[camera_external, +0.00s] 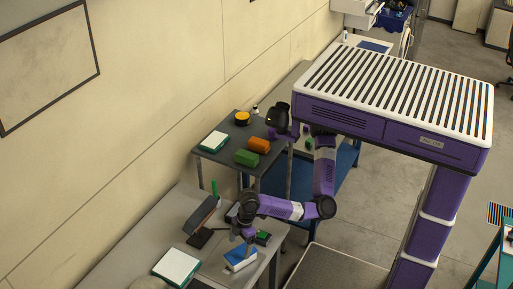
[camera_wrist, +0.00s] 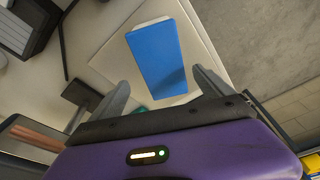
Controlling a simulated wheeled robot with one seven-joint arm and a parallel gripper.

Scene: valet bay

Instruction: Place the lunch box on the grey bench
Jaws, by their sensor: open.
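My gripper (camera_external: 247,238) is low over the right end of the near light-grey bench (camera_external: 128,232), open and empty. A blue-topped box with white sides (camera_external: 241,257) lies on that bench just below it. In the wrist view the blue box (camera_wrist: 157,58) lies ahead of my open gripper (camera_wrist: 162,80), between the lines of the two fingers. I cannot tell whether they touch it. A green box (camera_external: 247,158) and an orange box (camera_external: 259,145) lie on the dark-grey table (camera_external: 222,152) behind. I cannot tell which box is the lunch box.
A dark tilted panel on a stand (camera_external: 203,216) is left of my gripper. A small green-and-black item (camera_external: 263,238) lies close on its right. A white-and-green flat item (camera_external: 177,267) lies nearer the front. The bench's right edge is close.

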